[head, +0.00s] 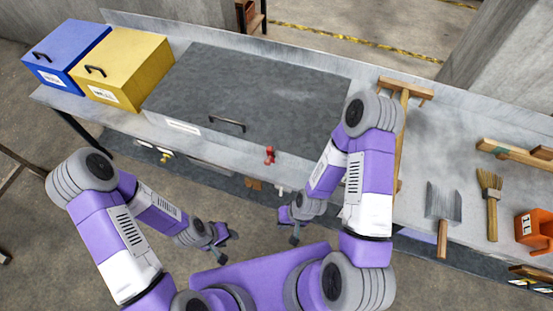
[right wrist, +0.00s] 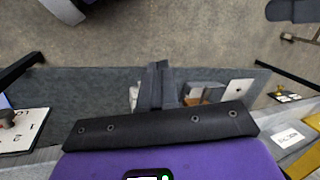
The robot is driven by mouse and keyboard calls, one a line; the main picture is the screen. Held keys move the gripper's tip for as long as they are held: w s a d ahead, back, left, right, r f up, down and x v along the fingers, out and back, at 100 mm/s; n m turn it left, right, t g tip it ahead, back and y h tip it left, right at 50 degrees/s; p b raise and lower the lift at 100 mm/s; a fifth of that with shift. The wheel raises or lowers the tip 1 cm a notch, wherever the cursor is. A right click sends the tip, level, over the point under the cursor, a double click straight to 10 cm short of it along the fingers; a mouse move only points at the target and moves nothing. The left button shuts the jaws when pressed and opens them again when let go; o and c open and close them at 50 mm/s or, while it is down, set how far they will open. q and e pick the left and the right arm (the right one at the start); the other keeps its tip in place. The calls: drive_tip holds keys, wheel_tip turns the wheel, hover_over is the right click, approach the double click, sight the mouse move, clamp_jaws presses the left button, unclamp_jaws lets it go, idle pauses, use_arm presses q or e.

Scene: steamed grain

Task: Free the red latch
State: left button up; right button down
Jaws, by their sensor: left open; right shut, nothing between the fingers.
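The small red latch (head: 269,155) is at the front edge of the large grey lidded box (head: 250,85) on the bench, right of the lid's black handle (head: 227,124). My left gripper (head: 222,236) is open and empty, in front of the bench and below left of the latch in the head view. My right gripper (head: 294,234) is shut and empty, also in front of the bench and below right of the latch. Its closed fingers (right wrist: 157,85) show in the right wrist view. Neither gripper touches the latch. I cannot clearly make out the latch in the right wrist view.
A blue box (head: 66,50) and a yellow box (head: 126,66) stand at the bench's left. A long wooden tool (head: 405,88), a scraper (head: 443,205), a brush (head: 489,190) and an orange box (head: 535,230) lie at the right. Floor in front is clear.

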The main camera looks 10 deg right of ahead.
drive_tip(key=w+d+r+m+t+b, duration=0.2)
drive_tip(key=w+d+r+m+b, duration=0.3)
drive_tip(key=w+d, duration=0.4)
drive_tip(key=w+r+t+y+b, duration=0.1)
drive_tip(key=w+r+b, duration=0.3)
drive_tip(key=r, duration=0.8)
drive_tip(key=shift+d+m+t+y, duration=0.3)
drive_tip(key=shift+d+m+t, duration=0.15)
drive_tip(key=shift+t, duration=0.45)
drive_tip(key=b, duration=0.5)
approach(270, 158)
wheel_tip(270, 158, down, 5)
drive_tip(key=s, duration=0.2)
drive_tip(key=shift+w+a+f, duration=0.15)
drive_tip(key=shift+w+a, duration=0.55)
drive_tip(key=shift+w+a+f, duration=0.15)
drive_tip(key=shift+w+a, duration=0.55)
